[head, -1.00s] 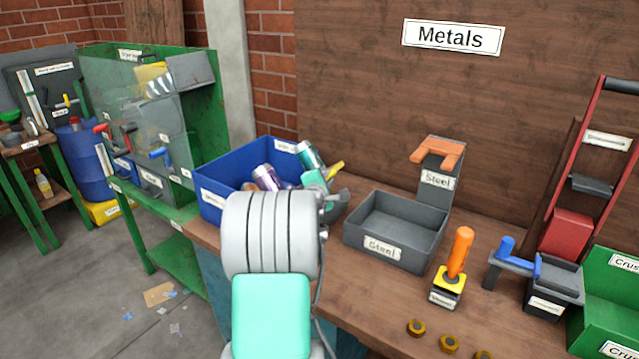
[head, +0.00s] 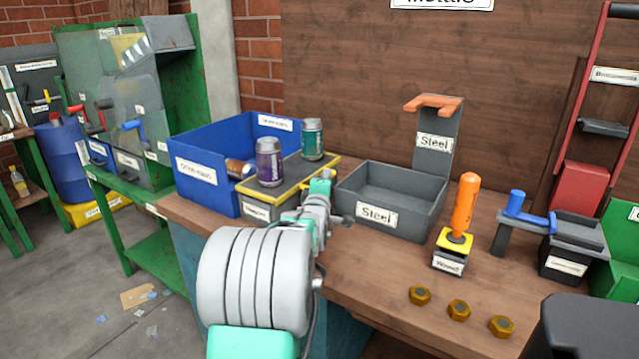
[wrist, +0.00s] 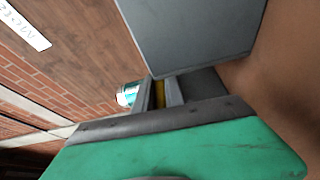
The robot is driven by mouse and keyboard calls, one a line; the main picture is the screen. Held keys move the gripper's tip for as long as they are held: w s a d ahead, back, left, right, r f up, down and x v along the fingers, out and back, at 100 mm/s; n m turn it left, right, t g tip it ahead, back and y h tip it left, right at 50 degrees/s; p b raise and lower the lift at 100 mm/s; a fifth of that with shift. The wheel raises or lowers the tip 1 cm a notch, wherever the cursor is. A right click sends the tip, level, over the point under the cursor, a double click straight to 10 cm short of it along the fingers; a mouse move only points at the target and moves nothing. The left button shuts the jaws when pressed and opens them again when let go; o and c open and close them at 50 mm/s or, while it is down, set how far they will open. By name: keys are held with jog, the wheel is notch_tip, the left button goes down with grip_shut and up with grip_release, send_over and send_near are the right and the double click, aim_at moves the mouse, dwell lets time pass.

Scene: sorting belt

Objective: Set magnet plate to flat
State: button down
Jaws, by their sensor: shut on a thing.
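The magnet plate (head: 290,178), grey with yellow edging, looks level beside the blue bin. A purple can (head: 269,162) and a teal can (head: 312,139) stand upright on it. My gripper (head: 322,184) is at the plate's right edge. In the wrist view my gripper (wrist: 162,93) is shut with a yellow strip (wrist: 158,94) between its dark fingers, seemingly the plate's edge or handle. The teal can (wrist: 128,94) shows just beyond. My own arm partly hides the plate's front right, and the exact grip is small in the head view.
The blue bin (head: 206,186) holds another can. A grey steel bin (head: 424,215) stands close right of my gripper; a grey wall (wrist: 190,35) looms near it in the wrist view. An orange lever (head: 464,205), a blue-handled device (head: 528,215) and brass nuts (head: 459,309) lie further right.

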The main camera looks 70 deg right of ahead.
jog(key=shift+f, duration=0.25)
jog(key=c, duration=1.4)
grip_release()
jog(key=shift+a+r, duration=0.1)
jog(key=a, duration=0.5)
jog(key=s+a+p, duration=0.1)
jog(key=a, duration=0.1)
jog(key=shift+s+a, duration=0.1)
jog(key=shift+a, duration=0.25)
